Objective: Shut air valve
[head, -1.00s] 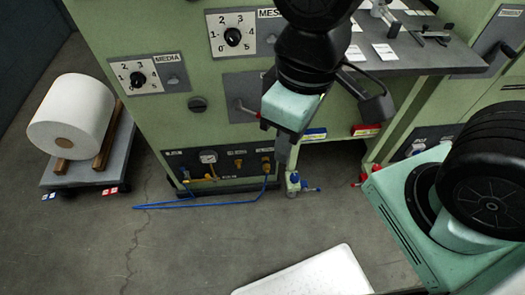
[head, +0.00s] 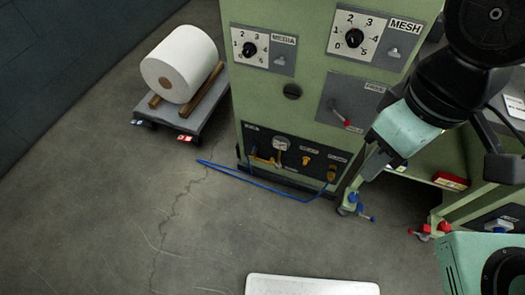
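A dark panel (head: 295,158) low on the green machine carries a round gauge (head: 281,144), a yellow handle (head: 262,160) at its left and brass fittings (head: 306,160) to the right. The handle seems to be the air valve; the labels are too small to read. It looks roughly level, though its exact setting is unclear. My gripper end (head: 402,126) hangs to the right of the panel, in front of the machine's right edge, apart from the handle. Its fingers are not clear enough to tell open from shut.
A blue hose (head: 255,183) loops on the floor from the panel. A red-tipped lever (head: 342,117) sits above, below the MEDIA (head: 264,52) and MESH (head: 376,38) dials. A cart (head: 190,115) with a white roll (head: 182,63) stands left. The floor before the panel is mostly clear.

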